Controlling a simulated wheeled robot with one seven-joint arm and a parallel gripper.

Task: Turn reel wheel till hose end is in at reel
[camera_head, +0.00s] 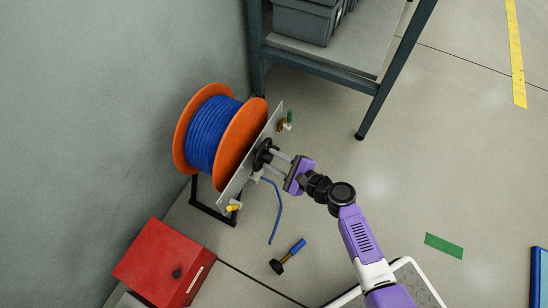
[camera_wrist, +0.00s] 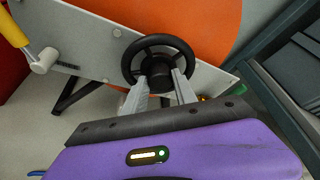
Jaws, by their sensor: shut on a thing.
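The hose reel has orange flanges (camera_head: 244,134) and blue hose (camera_head: 210,134) wound between them. A pale plate (camera_head: 236,180) stands on its near side, with the black reel wheel (camera_head: 262,154) on it. The wheel also shows in the wrist view (camera_wrist: 158,52). My gripper (camera_head: 274,159) reaches the wheel from the right, its fingers shut on the wheel at its lower middle in the wrist view (camera_wrist: 160,82). A loose length of blue hose (camera_head: 278,210) hangs below the plate and ends near the floor. Its upper end is partly hidden by my gripper.
A yellow-handled valve (camera_head: 234,207) and a green-handled one (camera_head: 289,117) sit at the plate's ends. A red box (camera_head: 165,264) stands at lower left. A blue-handled hammer-like tool (camera_head: 288,256) lies on the floor. A shelf frame (camera_head: 375,88) stands behind. Floor at right is mostly clear.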

